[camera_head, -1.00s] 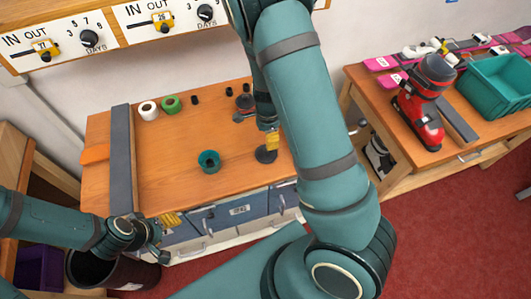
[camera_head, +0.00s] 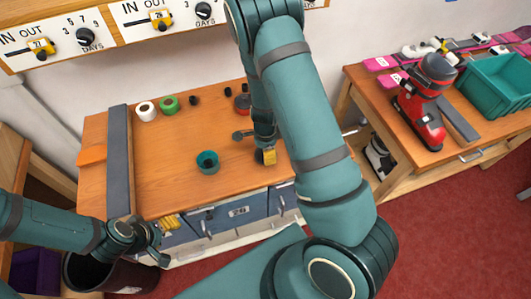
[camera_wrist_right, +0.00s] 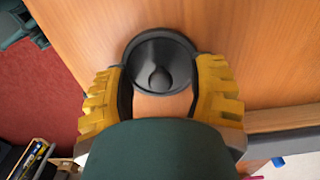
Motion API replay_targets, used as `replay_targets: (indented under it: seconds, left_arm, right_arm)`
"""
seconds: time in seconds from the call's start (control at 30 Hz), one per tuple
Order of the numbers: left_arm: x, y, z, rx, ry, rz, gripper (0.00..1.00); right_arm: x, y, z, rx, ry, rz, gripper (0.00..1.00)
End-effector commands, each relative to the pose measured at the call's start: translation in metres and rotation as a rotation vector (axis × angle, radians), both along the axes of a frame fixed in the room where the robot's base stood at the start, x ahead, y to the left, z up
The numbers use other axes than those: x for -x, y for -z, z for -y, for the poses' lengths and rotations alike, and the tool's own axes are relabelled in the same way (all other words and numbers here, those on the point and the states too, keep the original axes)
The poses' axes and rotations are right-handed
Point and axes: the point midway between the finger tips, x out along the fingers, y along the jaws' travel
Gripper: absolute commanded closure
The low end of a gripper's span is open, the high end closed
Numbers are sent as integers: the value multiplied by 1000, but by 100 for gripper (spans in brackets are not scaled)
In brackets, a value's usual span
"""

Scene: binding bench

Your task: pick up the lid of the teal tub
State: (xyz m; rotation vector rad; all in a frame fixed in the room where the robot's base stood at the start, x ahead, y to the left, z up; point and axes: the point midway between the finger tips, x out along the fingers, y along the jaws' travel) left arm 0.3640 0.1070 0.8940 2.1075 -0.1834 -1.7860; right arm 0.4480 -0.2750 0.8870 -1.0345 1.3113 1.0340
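The teal tub (camera_head: 208,168) stands open on the wooden bench. A dark round lid with a ball knob lies on the bench to its right; it shows in the right wrist view (camera_wrist_right: 137,52) and is mostly hidden by my gripper in the head view. My right gripper (camera_head: 268,158) is low over the lid. In the wrist view its yellow fingers (camera_wrist_right: 162,66) are spread, with the near part of the lid between their tips and the knob not gripped. My left gripper (camera_head: 170,222) is at the bench's front left, away from both; its opening is unclear.
A white roll (camera_head: 146,111), a green roll (camera_head: 169,104) and small dark pieces stand at the back of the bench. A long grey bar (camera_head: 118,165) lies on the left. A red machine (camera_head: 420,120) and teal crate (camera_head: 497,88) are on the right table.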

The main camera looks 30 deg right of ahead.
Motion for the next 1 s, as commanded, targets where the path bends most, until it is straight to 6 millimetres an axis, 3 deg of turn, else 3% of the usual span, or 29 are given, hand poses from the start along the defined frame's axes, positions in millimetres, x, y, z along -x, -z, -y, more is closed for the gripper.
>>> replay_targets:
  seconds: [0.03,0.13,0.17,0.57,1.0]
  left_arm:
    - [0,0,0,0,0,0,42]
    - [0,0,0,0,0,0,42]
    - [0,0,0,0,0,0,42]
    - [0,-1,0,0,0,0,42]
    - [1,-20,-1,3,1,0,42]
  right_arm:
    - [0,0,0,0,0,0,59]
    - [0,0,0,0,0,0,94]
    - [0,0,0,0,0,0,100]
    - [0,-4,0,0,-1,1,100]
    - [-1,-79,-1,1,-2,4,100]
